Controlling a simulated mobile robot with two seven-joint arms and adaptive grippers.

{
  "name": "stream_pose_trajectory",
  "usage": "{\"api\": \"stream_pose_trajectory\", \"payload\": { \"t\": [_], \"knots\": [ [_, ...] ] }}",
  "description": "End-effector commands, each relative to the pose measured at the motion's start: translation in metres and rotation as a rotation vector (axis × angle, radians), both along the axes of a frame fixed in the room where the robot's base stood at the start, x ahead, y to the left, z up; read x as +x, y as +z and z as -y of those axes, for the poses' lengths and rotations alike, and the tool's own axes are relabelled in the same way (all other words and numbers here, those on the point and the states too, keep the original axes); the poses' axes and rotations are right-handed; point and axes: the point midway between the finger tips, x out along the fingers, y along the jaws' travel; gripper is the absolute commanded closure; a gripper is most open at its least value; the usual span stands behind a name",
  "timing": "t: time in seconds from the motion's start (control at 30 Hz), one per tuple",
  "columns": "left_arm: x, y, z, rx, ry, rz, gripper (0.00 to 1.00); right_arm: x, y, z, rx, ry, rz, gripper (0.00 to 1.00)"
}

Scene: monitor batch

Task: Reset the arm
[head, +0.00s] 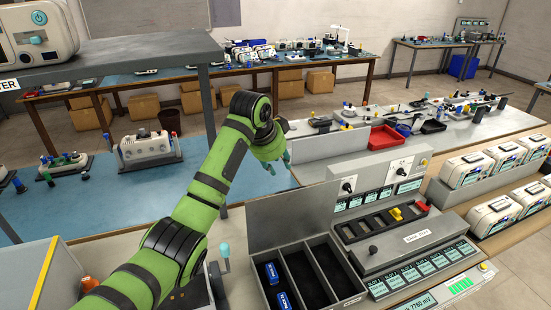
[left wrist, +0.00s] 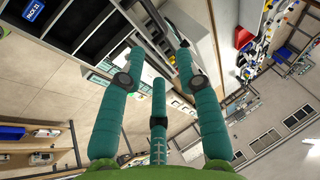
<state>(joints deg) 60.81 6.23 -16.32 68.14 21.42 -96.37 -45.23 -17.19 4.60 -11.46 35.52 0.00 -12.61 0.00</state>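My left arm is green with black bands and reaches from the bottom left of the head view up to the middle. Its gripper (head: 278,165) has teal fingers that point down, above the far side of the grey bin box and left of the test panel. In the left wrist view the fingers of the gripper (left wrist: 160,60) are spread apart with nothing between them. My right gripper does not show in either view.
A grey box (head: 262,235) with black compartments holds blue packs (head: 271,272). Right of it stands a test station (head: 418,237) with a slotted tray. White monitors (head: 468,169) line the right bench. A blue-topped table (head: 60,215) lies left; a grey shelf (head: 120,55) overhangs it.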

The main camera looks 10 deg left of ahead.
Motion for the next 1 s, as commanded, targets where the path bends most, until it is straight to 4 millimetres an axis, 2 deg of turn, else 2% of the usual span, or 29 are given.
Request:
{"api": "stream_pose_trajectory", "payload": {
  "t": [0.2, 0.57, 0.67, 0.77, 0.87, 1.0],
  "knots": [
    [-0.008, 0.016, -0.003, 0.0, 0.001, 0.0, 0.66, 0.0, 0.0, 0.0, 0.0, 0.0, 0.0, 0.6],
    [-0.01, 0.015, -0.003, -0.001, 0.003, -0.002, 0.66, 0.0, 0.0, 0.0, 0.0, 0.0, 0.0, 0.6],
    [-0.016, -0.004, -0.002, -0.009, 0.018, -0.015, 0.66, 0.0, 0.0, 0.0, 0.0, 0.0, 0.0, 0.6],
    [-0.033, -0.043, 0.0, -0.03, 0.059, -0.041, 0.66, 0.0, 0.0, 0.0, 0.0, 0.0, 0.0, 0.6],
    [-0.062, -0.092, 0.001, -0.06, 0.126, -0.069, 0.66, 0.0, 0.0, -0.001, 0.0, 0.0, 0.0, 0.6],
    [-0.114, -0.153, 0.0, -0.106, 0.236, -0.108, 0.66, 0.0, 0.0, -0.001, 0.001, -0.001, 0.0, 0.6]
  ]
}}
